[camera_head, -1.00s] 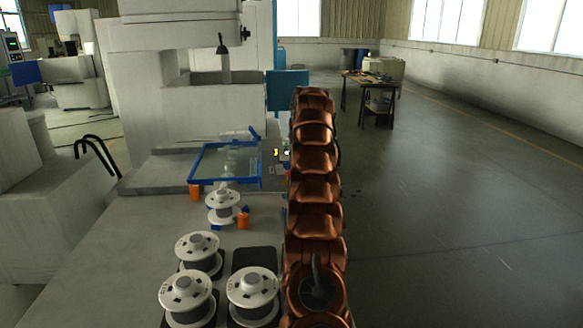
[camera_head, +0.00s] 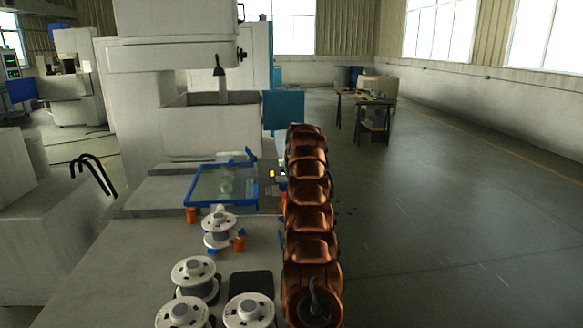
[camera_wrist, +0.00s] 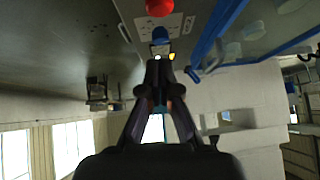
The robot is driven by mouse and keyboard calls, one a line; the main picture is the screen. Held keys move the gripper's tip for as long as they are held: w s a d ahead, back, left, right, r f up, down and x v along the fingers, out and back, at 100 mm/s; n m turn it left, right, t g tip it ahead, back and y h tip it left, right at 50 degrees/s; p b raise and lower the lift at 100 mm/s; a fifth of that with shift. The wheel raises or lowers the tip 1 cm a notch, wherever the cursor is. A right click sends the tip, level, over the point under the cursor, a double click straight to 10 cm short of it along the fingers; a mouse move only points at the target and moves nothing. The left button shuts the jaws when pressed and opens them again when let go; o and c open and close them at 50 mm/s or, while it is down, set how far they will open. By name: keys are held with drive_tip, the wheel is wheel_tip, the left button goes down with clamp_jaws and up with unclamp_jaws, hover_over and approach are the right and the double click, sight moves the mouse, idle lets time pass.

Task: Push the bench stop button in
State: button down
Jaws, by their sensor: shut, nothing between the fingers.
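The red stop button (camera_wrist: 160,7) is at the top edge of the wrist view, on a pale panel plate (camera_wrist: 178,24). A blue button (camera_wrist: 160,36) sits below it in that view, with a yellow lamp (camera_wrist: 171,57) and a white lamp (camera_wrist: 158,57) close by. My gripper (camera_wrist: 160,68) is shut and empty, its tips near the blue button and lamps and apart from the red button in the picture. Whether the tips touch anything cannot be told. In the head view the yellow lamp (camera_head: 272,173) shows beside my arm, which hides most of the panel and my gripper.
A blue-framed glass tray (camera_head: 190,190) lies left of my arm; its blue frame also shows in the wrist view (camera_wrist: 216,30). Several white wire spools (camera_head: 194,272) stand on the bench (camera_head: 120,270). The machine (camera_head: 205,130) rises behind. Floor to the right is open.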

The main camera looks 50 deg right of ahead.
drive_tip(key=shift+p+x, duration=2.55)
drive_tip(key=shift+w+d+f, duration=0.1)
drive_tip(key=shift+d+f, duration=0.05)
drive_tip(key=shift+f, duration=0.2)
drive_tip(key=shift+f+b, duration=0.75)
drive_tip(key=shift+b, duration=0.15)
drive_tip(key=shift+a+f+p, duration=0.15)
drive_tip(key=shift+a+f, duration=0.05)
drive_tip(key=shift+f, duration=0.3)
drive_tip(key=shift+a+f+p, duration=0.15)
drive_tip(key=shift+f, duration=0.4)
